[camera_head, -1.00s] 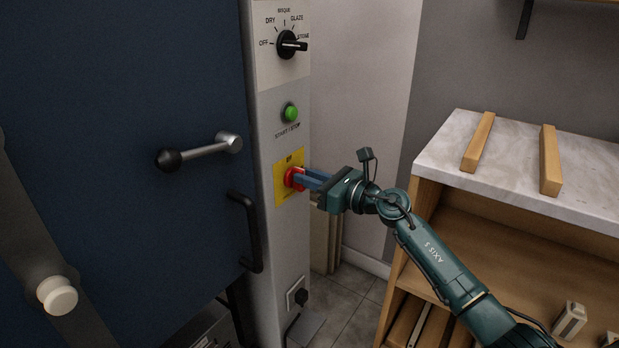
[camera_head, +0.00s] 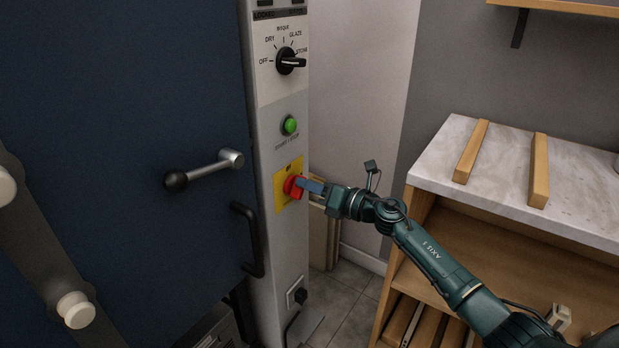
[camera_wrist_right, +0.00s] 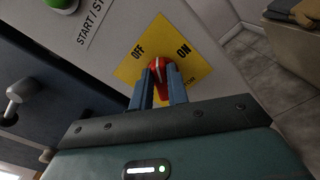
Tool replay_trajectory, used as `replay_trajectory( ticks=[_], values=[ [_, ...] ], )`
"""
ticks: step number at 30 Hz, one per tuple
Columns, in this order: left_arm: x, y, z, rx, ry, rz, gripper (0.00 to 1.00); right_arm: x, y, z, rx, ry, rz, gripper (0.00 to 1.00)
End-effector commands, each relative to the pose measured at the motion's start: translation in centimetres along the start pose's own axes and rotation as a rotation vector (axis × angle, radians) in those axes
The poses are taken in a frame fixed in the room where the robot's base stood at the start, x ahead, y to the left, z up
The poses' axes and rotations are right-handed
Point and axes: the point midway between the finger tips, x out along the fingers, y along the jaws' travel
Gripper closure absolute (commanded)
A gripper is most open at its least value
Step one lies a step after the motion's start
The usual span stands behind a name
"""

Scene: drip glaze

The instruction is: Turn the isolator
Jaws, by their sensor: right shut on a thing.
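The isolator is a red knob (camera_head: 293,187) on a yellow plate (camera_head: 281,199) on the grey control column. My right gripper (camera_head: 302,186) reaches it from the right and is shut on it. In the right wrist view the red isolator (camera_wrist_right: 171,79) sits between the two blue-grey fingers (camera_wrist_right: 163,88), one on each side. The plate (camera_wrist_right: 199,74) there reads OFF on the left and ON on the right. My left gripper is not in view.
Above the isolator are a green button (camera_head: 290,125) and a black selector dial (camera_head: 290,61). The blue door (camera_head: 120,110) with a lever handle (camera_head: 205,170) stands at left. A marble-topped shelf unit (camera_head: 500,190) stands at right.

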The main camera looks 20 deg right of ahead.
Motion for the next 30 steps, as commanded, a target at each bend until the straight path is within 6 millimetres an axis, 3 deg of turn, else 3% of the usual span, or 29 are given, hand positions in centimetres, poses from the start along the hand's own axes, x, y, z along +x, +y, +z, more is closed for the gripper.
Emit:
replay_trajectory(
  ticks=[18, 30],
  values=[
    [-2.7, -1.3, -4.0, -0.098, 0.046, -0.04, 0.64, 0.0, -0.8, 0.0, 0.587, -0.001, -0.002, 1.0],
    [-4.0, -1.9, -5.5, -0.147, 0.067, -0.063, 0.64, 0.0, -1.2, -0.4, 0.871, -0.002, -0.002, 1.0]
  ],
)
